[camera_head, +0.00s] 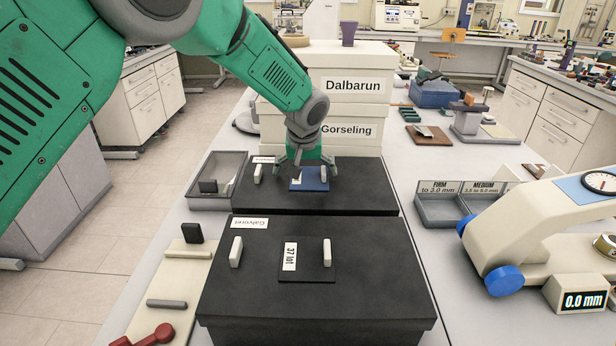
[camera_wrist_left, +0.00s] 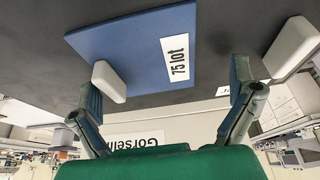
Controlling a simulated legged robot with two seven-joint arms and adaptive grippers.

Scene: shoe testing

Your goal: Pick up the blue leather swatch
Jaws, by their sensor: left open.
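The blue leather swatch (camera_head: 312,184) lies flat on the rear black box lid (camera_head: 355,190). In the left wrist view the swatch (camera_wrist_left: 115,42) carries a white "75 lot" label (camera_wrist_left: 177,57) and a white block (camera_wrist_left: 109,82) at its edge. My left gripper (camera_head: 303,172) points down over the swatch in the head view and partly covers it. Its two fingers (camera_wrist_left: 165,100) are spread apart with nothing between them. The left finger is close to the white block; contact cannot be told. My right gripper is not in view.
A nearer black box (camera_head: 230,290) bears a dark "37 lot" swatch (camera_head: 305,272) and white blocks. Stacked cream boxes (camera_head: 345,110) stand behind. A grey tray (camera_head: 212,202) is at left, a divided tray (camera_head: 438,211) at right, beside a cream gauge device (camera_head: 535,215).

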